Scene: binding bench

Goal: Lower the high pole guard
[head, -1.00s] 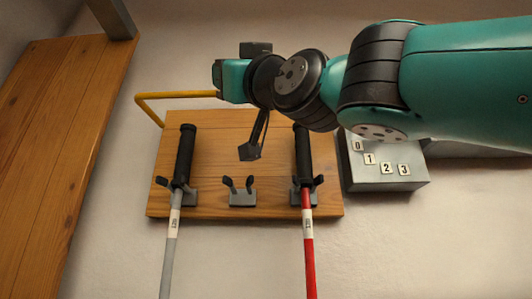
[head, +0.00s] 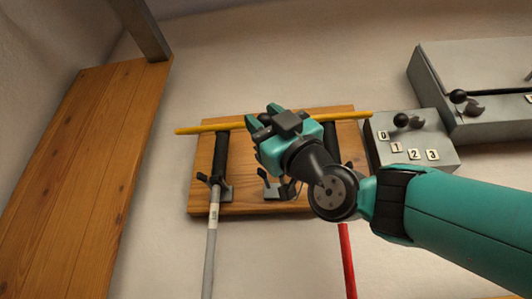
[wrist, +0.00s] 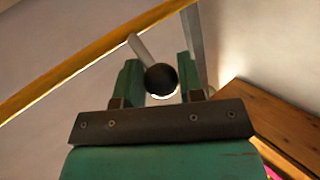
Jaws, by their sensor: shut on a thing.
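The pole guard (head: 195,130) is a yellow bar that runs nearly level across the top of a wooden board (head: 242,180), in front of the upper ends of two black pole grips. In the wrist view the yellow bar (wrist: 70,65) slants across, and a grey stem leads from it to a round black knob (wrist: 160,80). My gripper (head: 263,118) is at the middle of the bar. In the wrist view its green fingers (wrist: 158,72) are shut on the knob. My wrist hides part of the board and the right-hand pole.
A grey pole (head: 210,250) and a red pole (head: 347,265) hang below the board. A grey box (head: 440,128) with plates 0 to 3 is right of the board, with a larger lever box (head: 435,75) beyond. A wooden panel (head: 90,150) stands at left.

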